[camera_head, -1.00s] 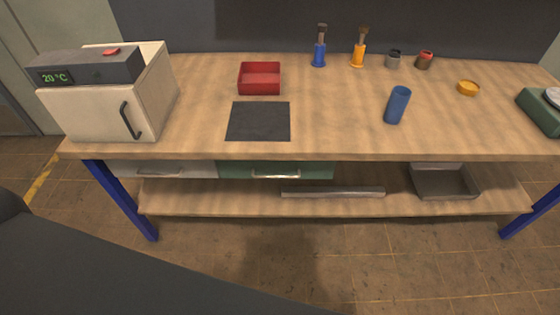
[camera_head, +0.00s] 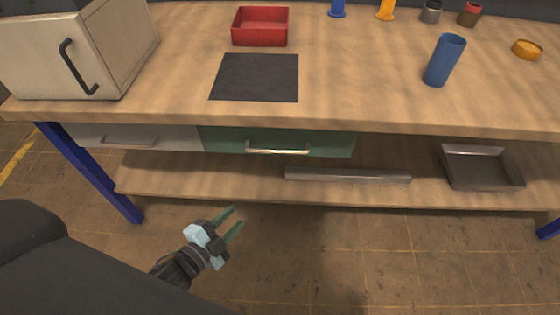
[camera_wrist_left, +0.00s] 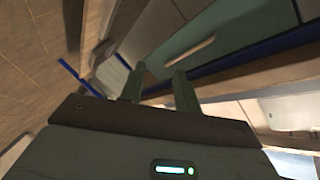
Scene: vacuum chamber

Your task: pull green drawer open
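The green drawer (camera_head: 335,144) sits under the worktop, shut, with a pale bar handle (camera_head: 278,149) on its front. In the left wrist view the green drawer (camera_wrist_left: 168,42) and its handle (camera_wrist_left: 190,52) show beyond the fingers. My left gripper (camera_head: 238,219) is in front of the bench, below and to the left of the handle, apart from it. Its two green fingers are spread with nothing between them; they also show in the left wrist view (camera_wrist_left: 158,88). My right gripper is not in view.
A white drawer (camera_head: 165,137) is left of the green one. The lower shelf (camera_head: 240,184) holds a metal bar (camera_head: 347,176) and a grey tray (camera_head: 482,187). A blue bench leg (camera_head: 95,177) stands at left. The floor before the bench is clear.

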